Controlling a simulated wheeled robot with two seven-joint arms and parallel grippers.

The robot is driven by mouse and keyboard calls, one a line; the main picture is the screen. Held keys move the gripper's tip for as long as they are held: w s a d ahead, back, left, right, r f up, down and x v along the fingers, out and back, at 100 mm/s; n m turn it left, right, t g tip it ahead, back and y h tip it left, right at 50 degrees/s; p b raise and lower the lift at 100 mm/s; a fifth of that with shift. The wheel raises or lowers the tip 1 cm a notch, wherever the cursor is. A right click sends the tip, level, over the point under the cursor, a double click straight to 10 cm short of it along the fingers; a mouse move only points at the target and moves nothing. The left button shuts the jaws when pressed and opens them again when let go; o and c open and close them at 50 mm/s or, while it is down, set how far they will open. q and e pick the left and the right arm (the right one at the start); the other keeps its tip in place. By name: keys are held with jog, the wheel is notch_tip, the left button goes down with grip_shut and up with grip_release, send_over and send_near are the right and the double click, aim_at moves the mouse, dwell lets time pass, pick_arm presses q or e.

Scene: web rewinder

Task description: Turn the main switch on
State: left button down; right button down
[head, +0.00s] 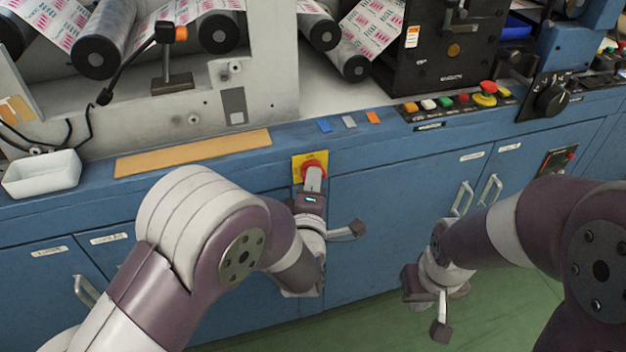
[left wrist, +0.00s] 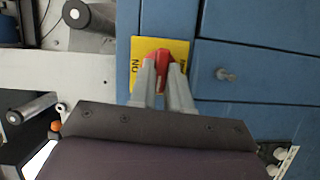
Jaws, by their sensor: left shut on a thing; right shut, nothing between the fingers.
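The main switch is a red rotary knob (head: 313,167) on a yellow plate (head: 297,170) on the blue cabinet front, in the middle of the head view. In the left wrist view the red knob (left wrist: 160,57) sits on the yellow plate (left wrist: 178,47), with dark lettering at the plate's edges. My left gripper (head: 313,182) is shut on the red knob, its two grey fingers (left wrist: 162,75) on either side of it. The fingers hide part of the knob, so its exact angle is hard to tell. My right gripper (head: 440,330) is shut and empty, low in front of the cabinet.
A white tray (head: 42,174) and a tan strip (head: 192,152) lie on the blue ledge. A button panel (head: 458,103) and a black rotary knob (head: 551,100) are at the right. Cabinet handles (head: 462,198) stick out near my right arm. Green floor (head: 390,325) lies below.

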pick_arm(q)
jog(key=shift+w+d+r+m+g+y+p, duration=0.15)
jog(key=shift+m+g+y+p, duration=0.7)
jog(key=shift+m+p, duration=1.8)
jog(key=shift+s+d+r+m+g+y+p, duration=0.1)
jog(key=shift+m+g+y+p, duration=1.1)
jog(key=shift+p, duration=2.6)
jog(key=shift+w+d+r+m+g+y+p, duration=0.15)
jog(key=shift+m+g+y+p, duration=0.35)
jog(key=shift+m+p, duration=2.35)
jog(key=shift+s+n+p, duration=0.1)
jog(key=shift+n+p, duration=0.2)
jog(key=shift+p, duration=0.1)
jog(key=c, duration=1.1)
grip_release()
